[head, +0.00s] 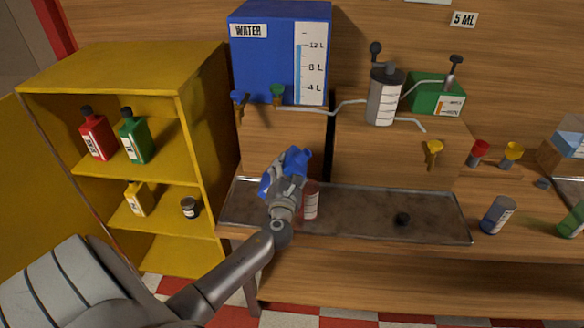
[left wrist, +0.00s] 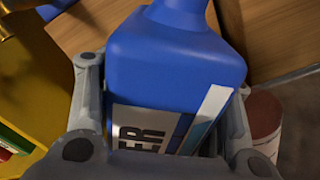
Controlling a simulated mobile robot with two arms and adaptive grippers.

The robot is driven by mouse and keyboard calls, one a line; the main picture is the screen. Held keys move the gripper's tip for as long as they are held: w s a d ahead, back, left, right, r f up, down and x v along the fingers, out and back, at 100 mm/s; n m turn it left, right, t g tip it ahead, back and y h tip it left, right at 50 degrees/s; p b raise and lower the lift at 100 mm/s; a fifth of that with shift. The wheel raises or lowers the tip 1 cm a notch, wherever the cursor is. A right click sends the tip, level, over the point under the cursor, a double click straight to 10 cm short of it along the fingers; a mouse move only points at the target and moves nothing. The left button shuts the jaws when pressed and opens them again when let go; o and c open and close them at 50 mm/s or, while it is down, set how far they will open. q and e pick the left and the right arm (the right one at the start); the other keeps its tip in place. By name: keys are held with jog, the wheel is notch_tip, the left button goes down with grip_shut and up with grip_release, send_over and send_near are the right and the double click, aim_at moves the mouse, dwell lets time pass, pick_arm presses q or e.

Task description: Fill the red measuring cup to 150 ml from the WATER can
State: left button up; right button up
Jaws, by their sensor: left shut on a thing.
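My left gripper (head: 290,180) is shut on the blue WATER can (head: 297,160), which is held tilted above the tray. In the left wrist view the WATER can (left wrist: 170,60) sits between the two fingers (left wrist: 160,110), with a partly covered label ending in "ER" and a pale level strip. The red measuring cup (head: 311,202) stands upright in the tray just right of the gripper, apart from it. The cup (left wrist: 264,118) also shows at the right edge of the left wrist view. Its liquid level cannot be read. My right gripper is not in view.
A large blue WATER tank (head: 275,50) stands behind. A yellow shelf (head: 200,165) with bottles is at left. A dark blue canister (head: 497,214) is at right.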

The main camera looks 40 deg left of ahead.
pick_arm(q)
jog(key=shift+s+a+f+m+b, duration=0.2)
jog(key=shift+a+f+m+b, duration=0.2)
jog(key=shift+f+m, duration=0.35)
jog(key=shift+r+m+p, duration=0.25)
jog(key=shift+m+p, duration=0.1)
jog(key=shift+p, duration=0.1)
jog(key=m+p, duration=0.1)
jog(key=a+m+p, duration=0.1)
jog(key=m, duration=0.1)
jog(key=shift+s+f+p, duration=0.15)
jog(key=shift+s+p, duration=0.15)
jog(key=shift+p, duration=0.05)
jog(key=m+p, duration=0.2)
jog(key=p, duration=0.1)
jog(key=shift+r+m, duration=0.3)
jog(key=shift+a, duration=0.1)
jog(key=shift+f, duration=0.15)
jog(key=shift+s+r+m+p, duration=0.1)
jog(key=shift+r+m+p, duration=0.1)
jog(key=shift+m+p, duration=0.4)
